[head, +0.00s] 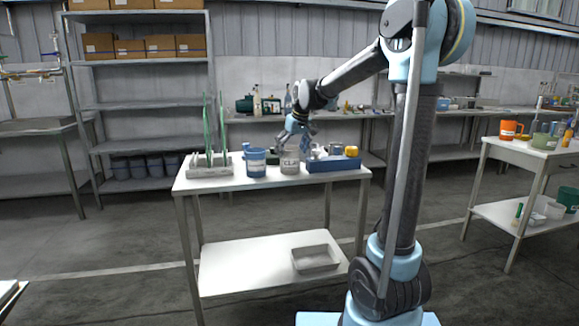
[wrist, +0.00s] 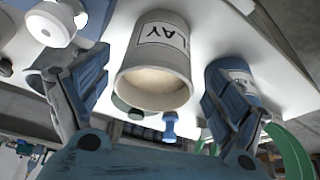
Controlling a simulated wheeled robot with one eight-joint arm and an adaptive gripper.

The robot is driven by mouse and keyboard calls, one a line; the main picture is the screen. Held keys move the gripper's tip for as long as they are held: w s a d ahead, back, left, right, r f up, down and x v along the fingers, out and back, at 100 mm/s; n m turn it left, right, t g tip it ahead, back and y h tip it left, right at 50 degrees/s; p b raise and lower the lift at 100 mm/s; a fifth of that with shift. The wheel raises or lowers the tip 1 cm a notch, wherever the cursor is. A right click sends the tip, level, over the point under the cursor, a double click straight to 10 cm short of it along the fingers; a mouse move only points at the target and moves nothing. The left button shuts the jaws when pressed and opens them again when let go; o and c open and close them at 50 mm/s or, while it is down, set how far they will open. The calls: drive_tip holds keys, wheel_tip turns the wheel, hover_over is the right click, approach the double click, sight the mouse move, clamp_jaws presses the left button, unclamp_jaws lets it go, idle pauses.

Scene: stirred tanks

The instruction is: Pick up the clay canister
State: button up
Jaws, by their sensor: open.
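The clay canister (head: 289,163) is a grey-beige open-topped cylinder with a white label, upright on the white table. In the wrist view, the clay canister (wrist: 153,67) shows part of its label, "LAY", and pale contents inside its rim. My gripper (head: 303,138) is just above the canister in the head view. In the wrist view my gripper (wrist: 158,108) is open, with one blue-padded finger to each side of the canister and visible space between. I see no contact.
A blue labelled canister (head: 255,163) stands left of the clay one; a blue bin (head: 334,164) holding several items sits right. A grey rack (head: 210,171) with tall green rods stands at the left end. The white table's (head: 215,184) front strip is clear.

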sight(290, 160)
drive_tip(key=shift+d+x, duration=0.1)
drive_tip(key=shift+x, duration=1.35)
drive_tip(key=shift+d+x, duration=0.15)
drive_tip(key=shift+x, duration=1.25)
drive_tip(key=c, duration=1.5)
